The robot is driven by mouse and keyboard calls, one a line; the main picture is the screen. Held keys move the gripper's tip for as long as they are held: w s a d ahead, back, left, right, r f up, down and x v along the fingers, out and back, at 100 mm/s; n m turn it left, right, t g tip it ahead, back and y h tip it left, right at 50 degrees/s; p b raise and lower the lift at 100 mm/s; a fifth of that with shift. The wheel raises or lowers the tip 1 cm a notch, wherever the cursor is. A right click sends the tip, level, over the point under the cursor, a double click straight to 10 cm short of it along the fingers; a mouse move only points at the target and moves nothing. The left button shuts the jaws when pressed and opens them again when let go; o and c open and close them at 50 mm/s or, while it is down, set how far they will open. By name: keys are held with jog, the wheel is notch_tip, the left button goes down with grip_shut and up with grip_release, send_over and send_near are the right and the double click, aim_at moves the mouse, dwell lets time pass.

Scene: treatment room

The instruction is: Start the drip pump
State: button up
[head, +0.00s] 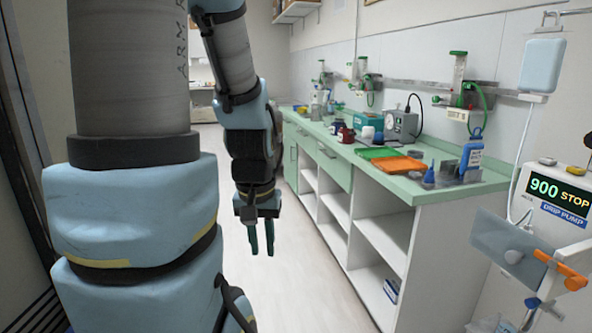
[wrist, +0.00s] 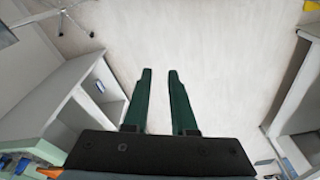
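The drip pump (head: 533,208) is at the right edge in the head view, a white unit with a blue "DRIP PUMP" label. Its dark display (head: 560,192) reads "900 STOP". A grey button (head: 547,161) and a yellow button (head: 574,170) sit on its top; its right side is cut off. A pale blue drip bag (head: 542,66) hangs above it, with a tube running down. My gripper (head: 262,250) points down over the floor left of the counter, far from the pump. Its two dark green fingers (wrist: 160,72) are apart with nothing between them. The pump is not recognisable in the wrist view.
A green-topped counter (head: 445,190) with open shelves stands between my gripper and the pump. It carries a green tray (head: 375,153), an orange tray (head: 399,164), a gauge device (head: 402,125) and bottles. A grey plate (head: 505,248) and orange clamp (head: 560,264) sit below the pump. The floor (head: 300,290) under my gripper is clear.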

grip_shut()
dwell(1.2)
